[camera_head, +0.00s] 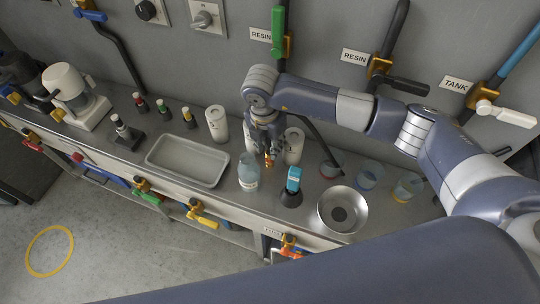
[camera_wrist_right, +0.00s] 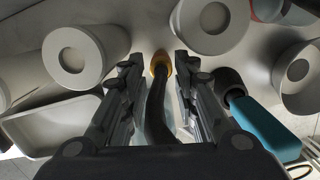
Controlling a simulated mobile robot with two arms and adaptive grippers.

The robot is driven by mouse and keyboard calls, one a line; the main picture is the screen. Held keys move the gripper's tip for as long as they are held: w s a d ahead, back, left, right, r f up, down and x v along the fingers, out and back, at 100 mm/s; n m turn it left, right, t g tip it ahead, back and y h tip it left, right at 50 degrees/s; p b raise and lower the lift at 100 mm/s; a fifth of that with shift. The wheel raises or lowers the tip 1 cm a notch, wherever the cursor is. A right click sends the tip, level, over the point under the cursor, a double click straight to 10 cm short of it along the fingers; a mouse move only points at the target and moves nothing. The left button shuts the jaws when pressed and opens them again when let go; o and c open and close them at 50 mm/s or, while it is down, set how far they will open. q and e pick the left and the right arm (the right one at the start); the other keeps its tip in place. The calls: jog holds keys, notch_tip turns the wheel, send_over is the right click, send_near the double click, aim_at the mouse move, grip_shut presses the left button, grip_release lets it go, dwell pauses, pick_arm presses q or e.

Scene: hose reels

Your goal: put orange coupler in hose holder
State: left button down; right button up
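A small orange coupler (camera_head: 268,159) shows just under my right gripper (camera_head: 264,143) over the back part of the counter. In the right wrist view an orange-yellow end (camera_wrist_right: 160,62) on a dark curved stem (camera_wrist_right: 157,103) lies between the two parted fingers of my right gripper (camera_wrist_right: 158,68). Gaps show on both sides of it, so the fingers look open around it. Another orange fitting (camera_head: 289,245) is at the counter's front edge. I cannot tell which thing is the hose holder. My left gripper is not in view.
White cylinders (camera_head: 216,124) stand close to the gripper. A clear bottle (camera_head: 248,172), a teal-topped item (camera_head: 292,186), a metal bowl (camera_head: 342,210) and a grey tray (camera_head: 187,161) are nearby. Wall valves labelled RESIN (camera_head: 354,56) and TANK (camera_head: 456,85) are behind.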

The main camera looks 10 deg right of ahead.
jog(key=shift+s+f, duration=0.1)
jog(key=shift+f, duration=0.3)
notch_tip(320, 180, down, 4)
jog(key=shift+r+p, duration=0.15)
jog(key=shift+p, duration=0.7)
jog(key=shift+d+f, duration=0.1)
jog(key=shift+f, duration=0.25)
jog(key=shift+c, duration=0.4)
grip_shut()
jog(key=shift+r, duration=0.1)
